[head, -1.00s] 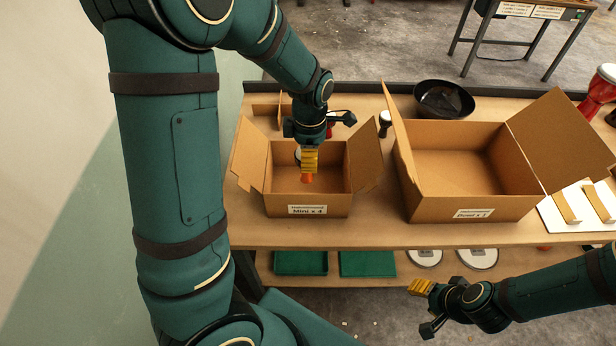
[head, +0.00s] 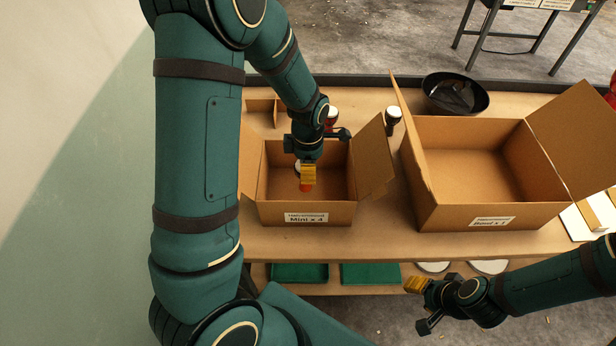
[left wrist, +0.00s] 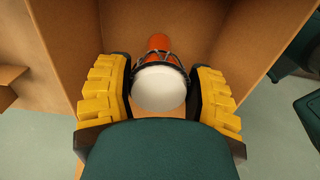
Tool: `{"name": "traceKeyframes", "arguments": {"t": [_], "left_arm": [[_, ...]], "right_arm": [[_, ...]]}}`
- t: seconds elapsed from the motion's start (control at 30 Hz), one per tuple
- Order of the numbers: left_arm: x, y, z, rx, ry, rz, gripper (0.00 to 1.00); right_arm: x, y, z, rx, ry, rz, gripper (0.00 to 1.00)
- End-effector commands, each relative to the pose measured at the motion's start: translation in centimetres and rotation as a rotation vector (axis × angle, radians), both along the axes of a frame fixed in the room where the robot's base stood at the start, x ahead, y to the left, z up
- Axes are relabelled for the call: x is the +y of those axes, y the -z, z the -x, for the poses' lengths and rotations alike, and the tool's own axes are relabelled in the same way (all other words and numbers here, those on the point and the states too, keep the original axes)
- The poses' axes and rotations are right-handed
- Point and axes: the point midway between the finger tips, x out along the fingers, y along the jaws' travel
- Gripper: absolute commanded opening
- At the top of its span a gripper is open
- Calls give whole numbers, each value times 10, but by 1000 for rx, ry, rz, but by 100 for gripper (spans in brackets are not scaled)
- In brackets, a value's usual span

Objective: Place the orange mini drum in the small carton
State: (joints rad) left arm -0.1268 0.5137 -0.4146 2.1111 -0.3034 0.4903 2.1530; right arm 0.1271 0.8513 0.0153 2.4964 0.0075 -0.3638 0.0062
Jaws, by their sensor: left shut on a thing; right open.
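The orange mini drum (head: 307,186) is between the yellow fingers of my left gripper (head: 308,174), inside the small carton (head: 305,213) labelled "Mini x 4". In the left wrist view the drum (left wrist: 160,85) shows its white head towards the camera and its orange body beyond, with the fingers (left wrist: 160,95) closed on both sides. Whether the drum touches the carton floor I cannot tell. The carton's flaps stand open. My right gripper (head: 420,300) is open and empty, in front of the table at the lower right.
A larger open carton (head: 455,215) stands to the right, with a black bowl (head: 455,93) behind it. A dark drum with a white head (head: 393,119) stands between the cartons, and a red one (head: 331,117) behind the small carton. Green trays (head: 370,273) lie on the lower shelf.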

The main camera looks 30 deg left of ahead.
Motion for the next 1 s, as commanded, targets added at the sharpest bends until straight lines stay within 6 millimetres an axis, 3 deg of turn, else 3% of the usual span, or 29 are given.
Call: {"name": "traceKeyframes", "arguments": {"t": [0.3,0.7,0.73,0.77,0.8,1.0], "left_arm": [[0,36,1,3,-1,1,20],[0,41,0,-1,-1,1,20],[0,40,0,-1,-1,1,70],[0,40,0,-1,-1,1,80],[0,40,0,-1,-1,1,87],[0,40,0,0,0,0,87]], "right_arm": [[1,7,2,5,-4,-1,47],[1,10,3,7,-5,-2,47],[1,9,3,7,-5,-2,47],[1,9,3,7,-5,-2,47],[1,9,3,7,-5,-2,47],[1,9,3,7,-5,-2,47]]}}
